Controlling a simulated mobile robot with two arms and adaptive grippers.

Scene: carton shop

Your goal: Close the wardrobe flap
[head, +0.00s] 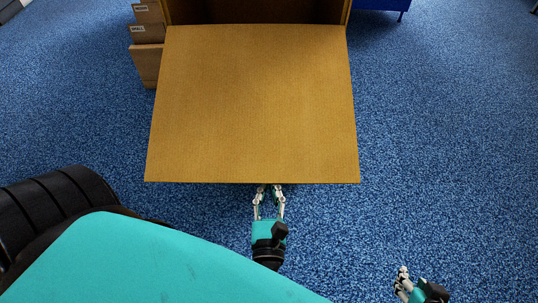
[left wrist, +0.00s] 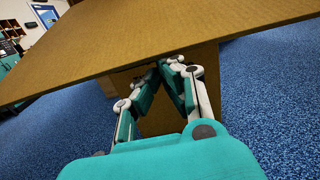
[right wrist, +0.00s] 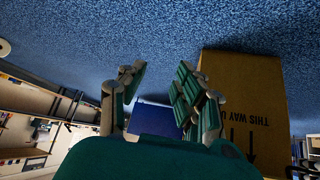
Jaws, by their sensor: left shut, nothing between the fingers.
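The wardrobe flap (head: 255,105) is a broad brown cardboard panel. It sticks out from the front of the wardrobe carton (head: 260,10), folded open toward me. In the left wrist view the flap (left wrist: 180,30) spans overhead, above the fingers. My left gripper (head: 269,188) is at the middle of the flap's near edge, with its fingertips partly hidden beneath it. Its fingers (left wrist: 171,64) meet in the left wrist view and hold nothing; I cannot tell whether they touch the flap. My right gripper (head: 401,277) is at the lower right, away from the flap. Its fingers (right wrist: 160,75) are apart and empty.
Folded cartons (head: 148,45) stand left of the wardrobe carton. A blue object (head: 383,4) is at the back right. In the right wrist view a carton side (right wrist: 248,100) shows "THIS WAY UP", upside down. Blue carpet (head: 440,140) is clear on the right.

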